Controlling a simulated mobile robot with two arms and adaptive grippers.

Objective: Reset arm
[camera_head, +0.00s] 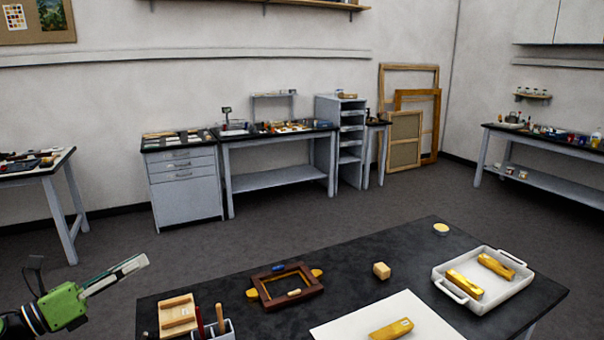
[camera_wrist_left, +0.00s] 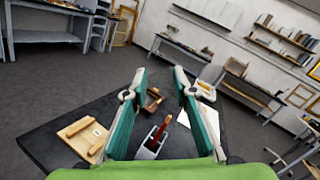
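My left gripper (camera_head: 118,275) is at the lower left of the head view, with a green body and grey fingers pointing up and to the right. It is in the air beside the left end of the black table (camera_head: 345,262). In the left wrist view the two teal and grey fingers (camera_wrist_left: 162,72) stand apart with nothing between their tips, so it is open and empty. Below and beyond it in that view are a grey holder (camera_wrist_left: 148,150) with tools and a wooden board (camera_wrist_left: 82,136). My right gripper is not in view.
A round yellow-topped item (camera_head: 440,229) stands behind. Workbenches line the far wall.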

